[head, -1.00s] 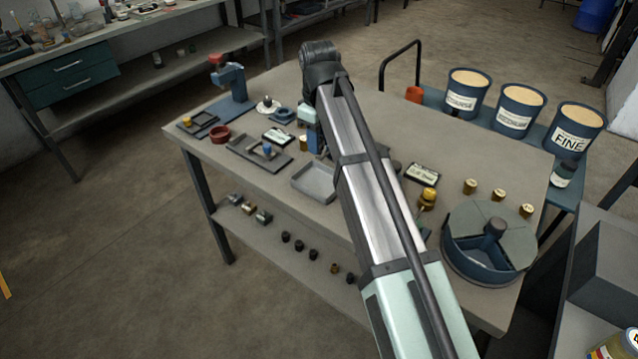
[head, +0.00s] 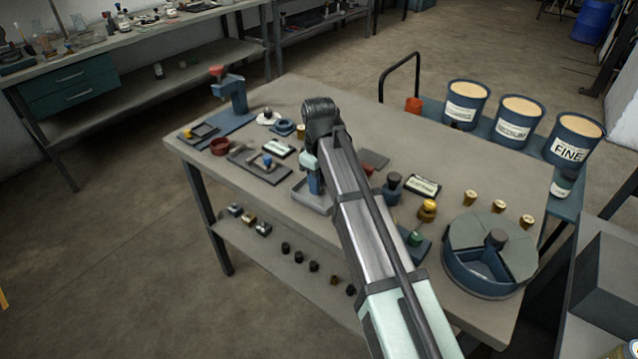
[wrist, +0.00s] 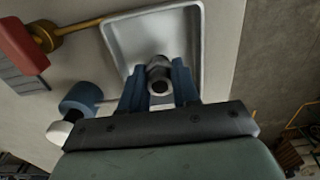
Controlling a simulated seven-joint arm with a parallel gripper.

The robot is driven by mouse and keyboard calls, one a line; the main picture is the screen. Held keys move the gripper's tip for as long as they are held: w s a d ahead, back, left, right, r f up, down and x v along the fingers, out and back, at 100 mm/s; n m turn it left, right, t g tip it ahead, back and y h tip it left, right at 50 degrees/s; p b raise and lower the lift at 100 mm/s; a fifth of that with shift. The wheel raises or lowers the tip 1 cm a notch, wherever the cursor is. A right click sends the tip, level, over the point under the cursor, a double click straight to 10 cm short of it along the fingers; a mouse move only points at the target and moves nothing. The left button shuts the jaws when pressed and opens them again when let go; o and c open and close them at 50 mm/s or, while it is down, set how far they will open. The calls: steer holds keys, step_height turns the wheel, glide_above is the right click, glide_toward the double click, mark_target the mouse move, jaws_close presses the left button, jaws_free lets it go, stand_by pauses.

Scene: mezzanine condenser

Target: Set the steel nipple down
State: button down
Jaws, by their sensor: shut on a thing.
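The steel nipple (wrist: 159,77), a grey metal fitting with a dark round bore, is between the blue fingers of my gripper (wrist: 158,88) in the wrist view. My gripper is shut on it. A shallow grey tray (wrist: 117,38) lies beneath and beyond the nipple; I cannot tell whether the nipple touches its floor. In the head view my gripper (head: 316,186) is over the tray (head: 301,194) near the bench's front edge. The nipple is hidden there by the gripper and arm.
A red part with a brass rod (wrist: 47,37) and a blue cylinder (wrist: 80,98) lie left of the tray in the wrist view. A dark flat tray (head: 262,170) with small parts is left of my gripper. A round blue divided container (head: 480,272) stands at right.

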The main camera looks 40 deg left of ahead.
steer(key=shift+f, duration=0.4)
steer(key=shift+f, duration=0.1)
steer(key=c, duration=0.8)
jaws_free()
step_height(320, 180, up, 12)
steer(key=shift+r, duration=0.15)
